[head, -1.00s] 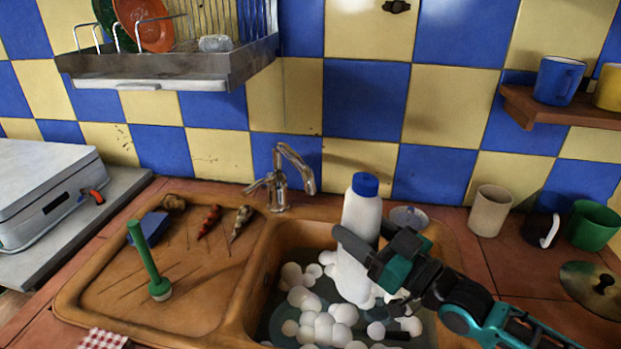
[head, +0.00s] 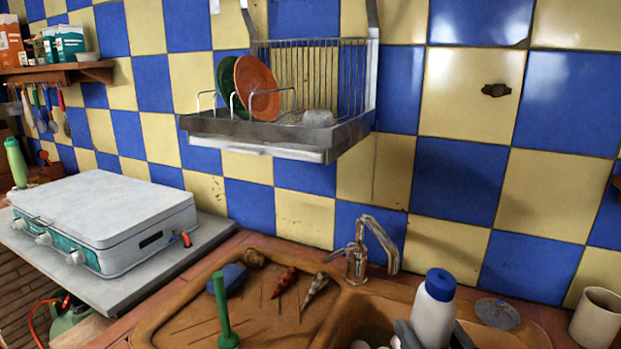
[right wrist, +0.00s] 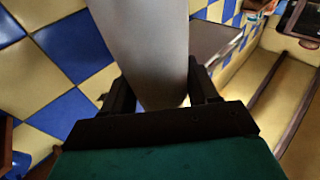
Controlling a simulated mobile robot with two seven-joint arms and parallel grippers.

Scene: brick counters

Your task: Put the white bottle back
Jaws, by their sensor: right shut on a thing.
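The white bottle (head: 434,313) with a blue cap stands out at the lower right of the head view, over the sink basin. In the right wrist view the bottle (right wrist: 148,45) is grey-white and sits between the two dark fingers of the gripper (right wrist: 160,95). The bottle's lower part is cut off in the head view. My left gripper is in neither view.
A brown sink (head: 250,310) has a tap (head: 368,245), a green brush (head: 222,315) and a blue sponge on its drainboard. A wall rack (head: 275,135) holds plates. A closed stove (head: 105,215) stands left. A beige cup (head: 597,318) stands right. A shelf (head: 60,73) holds boxes at upper left.

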